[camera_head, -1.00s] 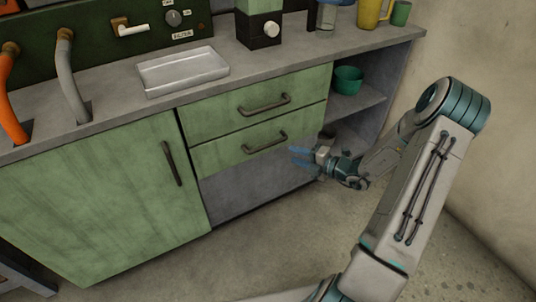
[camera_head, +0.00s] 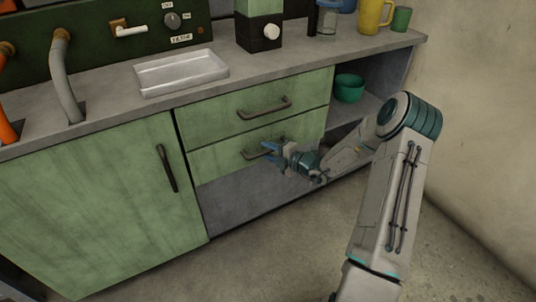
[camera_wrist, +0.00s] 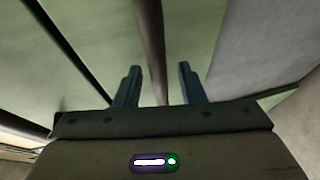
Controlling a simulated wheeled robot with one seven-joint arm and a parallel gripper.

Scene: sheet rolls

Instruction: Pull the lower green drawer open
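The lower green drawer (camera_head: 222,158) is below another green drawer in the head view, and its front looks flush with the cabinet. Its dark bar handle (camera_head: 252,154) is partly hidden behind my gripper (camera_head: 268,152). In the wrist view the handle (camera_wrist: 150,40) runs down between the two blue fingers of my gripper (camera_wrist: 157,80). The fingers stand apart on either side of the bar, with a gap visible on both sides. The gripper is open.
The upper drawer (camera_head: 250,103) with its own handle is just above. A green cabinet door (camera_head: 90,205) is to the left. An open shelf with a green bowl (camera_head: 349,88) is to the right. The floor in front is clear.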

